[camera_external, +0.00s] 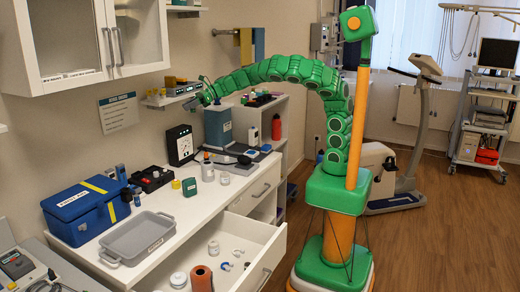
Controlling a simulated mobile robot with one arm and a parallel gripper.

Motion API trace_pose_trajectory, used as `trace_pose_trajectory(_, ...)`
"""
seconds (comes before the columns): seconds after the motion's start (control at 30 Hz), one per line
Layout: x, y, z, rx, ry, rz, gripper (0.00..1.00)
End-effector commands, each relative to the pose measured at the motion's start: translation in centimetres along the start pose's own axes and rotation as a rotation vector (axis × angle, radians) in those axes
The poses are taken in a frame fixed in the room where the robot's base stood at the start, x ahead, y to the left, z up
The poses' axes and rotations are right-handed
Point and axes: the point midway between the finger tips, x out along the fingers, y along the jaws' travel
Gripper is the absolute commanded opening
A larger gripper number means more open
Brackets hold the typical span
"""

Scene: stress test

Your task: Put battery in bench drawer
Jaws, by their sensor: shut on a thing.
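My gripper (199,102) is at the end of my green arm, above the back of the white bench (214,190), beside a small wall shelf. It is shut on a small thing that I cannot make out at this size. I cannot clearly pick out the battery. The bench drawer (268,262) is pulled open at the front right of the bench, below and in front of my gripper. In it are an orange cylinder (202,278), white round items (178,280) and small clips (238,253).
A blue case (85,212) and a grey tray (138,238) stand on the bench's left part. Small jars (207,171), a black box (152,179) and a blue-grey container (217,125) stand farther back. Wall cabinets (85,45) hang above left. Floor right of the drawer is partly clear.

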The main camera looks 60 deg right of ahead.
Motion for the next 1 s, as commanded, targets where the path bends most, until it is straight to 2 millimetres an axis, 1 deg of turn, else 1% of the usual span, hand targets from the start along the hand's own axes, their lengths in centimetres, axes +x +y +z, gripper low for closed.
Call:
trace_pose_trajectory(0.03, -1.3, -1.0, 0.2, 0.010, -0.004, -0.021, 0.00)
trace_pose_trajectory(0.1, -2.8, -2.2, 0.4, 0.020, -0.005, -0.051, 0.00)
trace_pose_trajectory(0.3, -7.0, -5.6, 0.6, 0.059, -0.004, -0.140, 0.00)
trace_pose_trajectory(0.57, -12.2, -9.5, 0.8, 0.110, -0.004, -0.263, 0.00)
trace_pose_trajectory(0.77, -17.0, -12.9, 1.1, 0.161, -0.005, -0.396, 0.00)
trace_pose_trajectory(1.0, -22.5, -17.2, 1.0, 0.242, -0.004, -0.597, 0.00)
